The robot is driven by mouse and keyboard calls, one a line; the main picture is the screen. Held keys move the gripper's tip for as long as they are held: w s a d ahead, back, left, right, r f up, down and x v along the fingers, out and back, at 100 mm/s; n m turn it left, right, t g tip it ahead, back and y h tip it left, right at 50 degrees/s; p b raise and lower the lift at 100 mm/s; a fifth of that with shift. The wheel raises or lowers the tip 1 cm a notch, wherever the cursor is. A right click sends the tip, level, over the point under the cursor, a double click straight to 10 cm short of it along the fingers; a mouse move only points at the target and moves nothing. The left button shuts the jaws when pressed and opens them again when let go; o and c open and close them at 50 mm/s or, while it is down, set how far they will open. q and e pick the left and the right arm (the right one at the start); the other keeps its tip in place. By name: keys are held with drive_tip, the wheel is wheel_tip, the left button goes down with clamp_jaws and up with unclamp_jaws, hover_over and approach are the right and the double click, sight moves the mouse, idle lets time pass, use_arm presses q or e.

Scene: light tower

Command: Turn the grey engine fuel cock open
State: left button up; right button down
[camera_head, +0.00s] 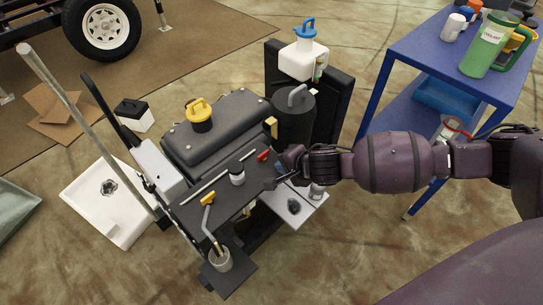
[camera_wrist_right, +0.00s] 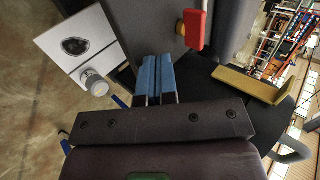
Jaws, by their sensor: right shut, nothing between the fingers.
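My right gripper (camera_head: 269,183) is just below the lever in the head view, beside the housing. In the right wrist view its blue fingertips (camera_wrist_right: 156,76) are together and empty, apart from the lever and below-left of it. My left gripper is not in view.
A dark cylinder (camera_head: 294,117) stands behind. A yellow tab (camera_wrist_right: 248,85) is to the right. A blue cart (camera_head: 427,53) stands at the right.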

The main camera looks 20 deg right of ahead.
sight(274, 157)
drive_tip(key=shift+w+a, duration=0.15)
drive_tip(key=shift+w, duration=0.35)
use_arm(q)
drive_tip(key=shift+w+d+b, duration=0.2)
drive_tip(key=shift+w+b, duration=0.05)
drive_tip(key=shift+b, duration=0.25)
use_arm(e)
drive_tip(key=shift+w+a+r, duration=0.1)
drive_tip(key=shift+w+a, duration=0.15)
drive_tip(key=shift+w, duration=0.4)
drive_tip(key=shift+w+a+r, duration=0.1)
drive_tip(key=shift+w+a, duration=0.1)
drive_tip(key=shift+w, duration=0.4)
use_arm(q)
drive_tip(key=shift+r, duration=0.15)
